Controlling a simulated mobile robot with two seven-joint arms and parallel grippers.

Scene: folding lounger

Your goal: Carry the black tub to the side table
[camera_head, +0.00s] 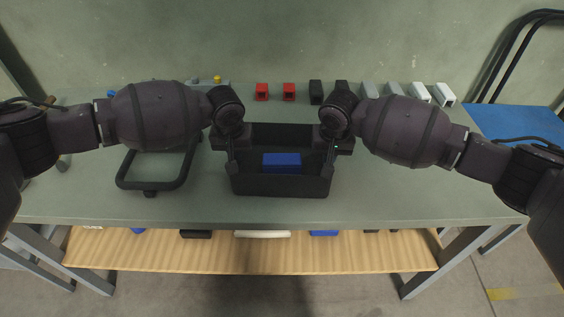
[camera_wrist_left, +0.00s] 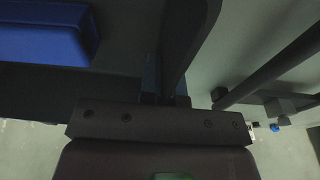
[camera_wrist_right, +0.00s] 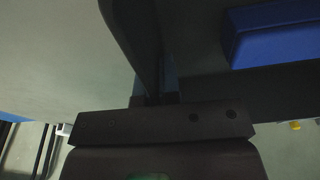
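The black tub (camera_head: 282,186) is an open box at the middle of the grey-green workbench, with a blue block (camera_head: 282,163) inside. My left gripper (camera_head: 231,158) is at the tub's left side wall and my right gripper (camera_head: 333,156) is at its right side wall. In the left wrist view the tub's wall (camera_wrist_left: 188,45) runs into the closed-up fingers, with the blue block (camera_wrist_left: 45,32) beyond it. The right wrist view shows the same at the other wall (camera_wrist_right: 135,40). I cannot tell whether the tub touches the bench. No side table is clearly identifiable.
A black tubular frame (camera_head: 150,186) lies left of the tub on the workbench (camera_head: 400,195). Red, black and pale tube pieces (camera_head: 262,91) line the back edge. A blue flat surface (camera_head: 520,121) is at the right beyond the bench. A wooden shelf (camera_head: 250,252) lies below.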

